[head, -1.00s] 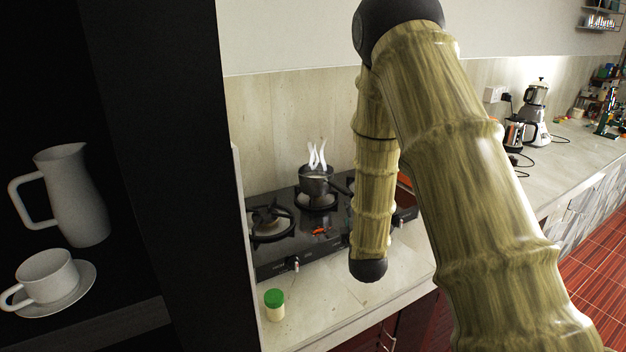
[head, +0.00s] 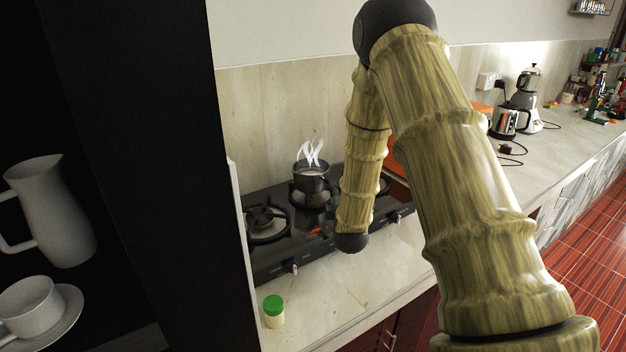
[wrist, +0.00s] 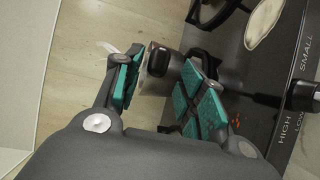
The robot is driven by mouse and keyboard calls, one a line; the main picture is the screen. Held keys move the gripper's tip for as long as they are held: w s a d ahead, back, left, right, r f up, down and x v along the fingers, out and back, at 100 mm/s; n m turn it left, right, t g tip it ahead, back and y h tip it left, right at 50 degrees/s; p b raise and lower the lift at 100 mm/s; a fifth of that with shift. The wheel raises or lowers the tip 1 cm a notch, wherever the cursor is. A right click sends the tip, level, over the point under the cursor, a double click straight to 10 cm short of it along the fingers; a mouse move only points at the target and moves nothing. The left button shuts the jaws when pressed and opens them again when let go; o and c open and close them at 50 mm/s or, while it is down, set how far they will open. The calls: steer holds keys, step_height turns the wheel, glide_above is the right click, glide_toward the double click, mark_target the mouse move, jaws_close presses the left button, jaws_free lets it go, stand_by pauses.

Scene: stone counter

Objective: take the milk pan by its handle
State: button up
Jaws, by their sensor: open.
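The milk pan (head: 311,178) is a small dark pot with white steam rising from it, on a back burner of the black gas stove. In the head view my arm stands just right of it and hides its handle. In the wrist view my gripper (wrist: 160,70) is open, with a teal-padded finger on either side. A dark handle end (wrist: 158,60) shows between the fingertips, with the greyish pan body (wrist: 152,82) partly visible behind. I cannot tell whether the pads touch the handle. My gripper is hidden in the head view.
The stove (head: 290,250) has a front-left burner (head: 266,222) free. A green-lidded jar (head: 273,311) stands on the counter in front. A dark cabinet holding a white jug (head: 50,215) and cup (head: 32,305) is at the left. A kettle (head: 507,121) and blender (head: 529,95) stand far right.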

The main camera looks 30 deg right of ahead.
steer(key=shift+w+d+r+p, duration=0.35)
steer(key=shift+w+r+p, duration=0.15)
steer(key=shift+p, duration=0.2)
steer(key=shift+p+x, duration=0.95)
steer(key=shift+x, duration=0.85)
steer(key=shift+f, duration=0.15)
jaws_close()
